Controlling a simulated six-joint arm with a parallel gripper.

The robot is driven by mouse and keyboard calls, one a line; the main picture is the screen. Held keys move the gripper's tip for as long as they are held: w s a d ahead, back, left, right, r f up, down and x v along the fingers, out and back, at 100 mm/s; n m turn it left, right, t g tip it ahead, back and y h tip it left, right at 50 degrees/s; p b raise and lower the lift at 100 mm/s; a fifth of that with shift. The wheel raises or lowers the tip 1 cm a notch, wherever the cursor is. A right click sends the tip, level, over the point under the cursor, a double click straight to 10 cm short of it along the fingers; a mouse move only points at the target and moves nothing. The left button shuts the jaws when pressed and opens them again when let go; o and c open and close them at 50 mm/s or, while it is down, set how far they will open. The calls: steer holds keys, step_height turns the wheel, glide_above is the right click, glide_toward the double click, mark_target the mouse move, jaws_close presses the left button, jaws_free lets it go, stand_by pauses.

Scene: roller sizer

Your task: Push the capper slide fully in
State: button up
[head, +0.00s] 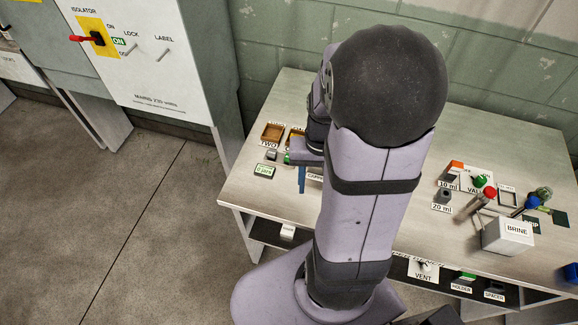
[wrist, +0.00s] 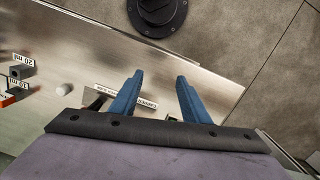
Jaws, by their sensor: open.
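My gripper (head: 302,184) is above the left front part of the bench in the head view. In the wrist view its two blue fingers (wrist: 160,78) are spread apart, with nothing between them. The slide's position is not clear in either view.
At right are a BRINE box (head: 508,236), a red-handled valve part and a 20 ml block (head: 443,196). My arm hides the bench middle.

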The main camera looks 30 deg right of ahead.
steer(key=w+a+r+n+t+p, duration=0.1)
steer(key=w+a+r+n, duration=0.1)
steer(key=a+r, duration=0.3)
steer(key=shift+w+a+n+h, duration=0.2)
steer(key=shift+w+n+h, duration=0.15)
steer(key=shift+w, duration=0.45)
